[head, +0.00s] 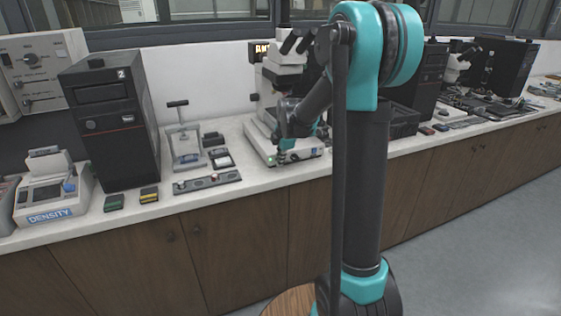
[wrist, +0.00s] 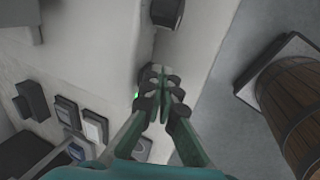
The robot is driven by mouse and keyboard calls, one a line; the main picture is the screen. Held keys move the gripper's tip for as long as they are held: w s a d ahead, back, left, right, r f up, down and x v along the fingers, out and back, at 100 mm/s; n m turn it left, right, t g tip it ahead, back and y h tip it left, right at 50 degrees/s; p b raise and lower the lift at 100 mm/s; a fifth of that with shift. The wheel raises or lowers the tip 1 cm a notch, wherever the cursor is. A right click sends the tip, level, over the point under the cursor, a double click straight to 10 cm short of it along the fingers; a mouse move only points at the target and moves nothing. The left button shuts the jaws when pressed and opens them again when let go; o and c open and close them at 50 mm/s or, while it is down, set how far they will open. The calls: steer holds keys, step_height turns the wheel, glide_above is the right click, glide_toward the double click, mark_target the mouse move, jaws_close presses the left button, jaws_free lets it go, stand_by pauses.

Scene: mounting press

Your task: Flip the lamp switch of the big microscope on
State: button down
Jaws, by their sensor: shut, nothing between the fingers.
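The big microscope (head: 283,62) stands on the bench left of my upright arm, with its pale base (head: 305,152) on the worktop. My arm hides part of its right side. A small green light (head: 270,160) shows at the front of the base; it also shows in the wrist view (wrist: 135,95), just left of my fingers. I cannot make out the lamp switch itself. My gripper (head: 281,157) points down at the front of the base, and in the wrist view its fingertips (wrist: 161,72) are together and empty. I cannot tell whether they touch the microscope.
A press-like stand (head: 185,148), small boxes (head: 215,142) and a grey control strip (head: 207,182) lie left of the microscope. A black tower (head: 112,125) and the density device (head: 53,190) stand farther left. A black knob (wrist: 167,12) sits beyond my fingertips. Brown cabinets (head: 235,235) front the bench.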

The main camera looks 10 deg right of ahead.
steer(key=shift+r, duration=0.8)
